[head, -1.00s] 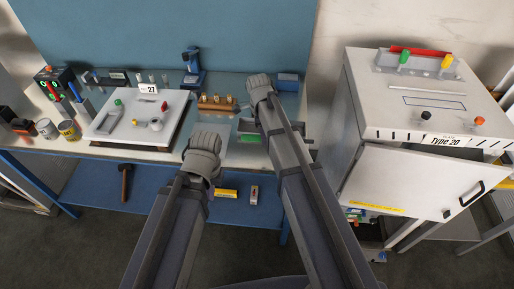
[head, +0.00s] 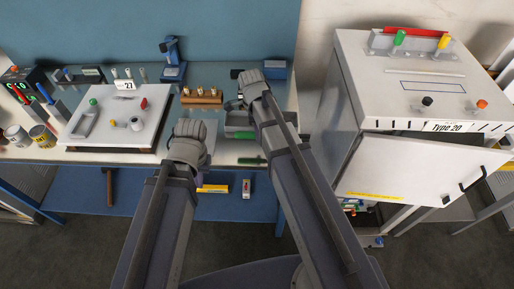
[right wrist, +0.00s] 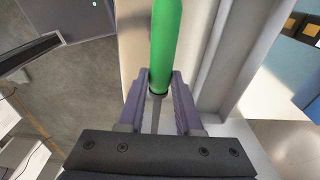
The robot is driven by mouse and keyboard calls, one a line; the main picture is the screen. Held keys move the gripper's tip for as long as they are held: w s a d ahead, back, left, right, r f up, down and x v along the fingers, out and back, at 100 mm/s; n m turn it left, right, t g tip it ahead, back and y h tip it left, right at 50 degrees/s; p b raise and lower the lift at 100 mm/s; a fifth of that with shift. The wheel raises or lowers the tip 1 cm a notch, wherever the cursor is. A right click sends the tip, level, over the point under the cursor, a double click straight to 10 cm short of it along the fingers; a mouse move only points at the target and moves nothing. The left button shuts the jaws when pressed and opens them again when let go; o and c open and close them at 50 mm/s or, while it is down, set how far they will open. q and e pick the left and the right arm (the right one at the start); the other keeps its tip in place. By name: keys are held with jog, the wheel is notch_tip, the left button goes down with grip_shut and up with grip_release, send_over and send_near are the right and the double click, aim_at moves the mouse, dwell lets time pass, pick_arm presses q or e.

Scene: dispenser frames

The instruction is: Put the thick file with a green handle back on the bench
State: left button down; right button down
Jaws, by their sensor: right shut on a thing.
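The file's green handle (right wrist: 166,45) fills the top middle of the right wrist view. My right gripper (right wrist: 160,90) is shut on the file, with the thin shaft below the handle between its jaws. The bench (head: 75,153) runs along the blue wall. My left gripper (head: 189,150) is in front of the bench, and its jaws are hidden behind the wrist.
A white board (head: 115,133) with small parts and a card 27 stands on the bench's left. A wooden block (head: 202,98) and a blue tool (head: 172,65) stand behind. A grey cabinet (head: 395,105) with its door ajar stands at the right. A blue shelf (head: 150,195) runs below.

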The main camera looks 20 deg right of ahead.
aim_at(259, 149)
jog(key=shift+f+b, duration=2.75)
jog(key=shift+f, duration=0.6)
jog(key=shift+f, duration=0.25)
jog(key=c, duration=0.6)
grip_release()
jog(key=shift+r, duration=0.1)
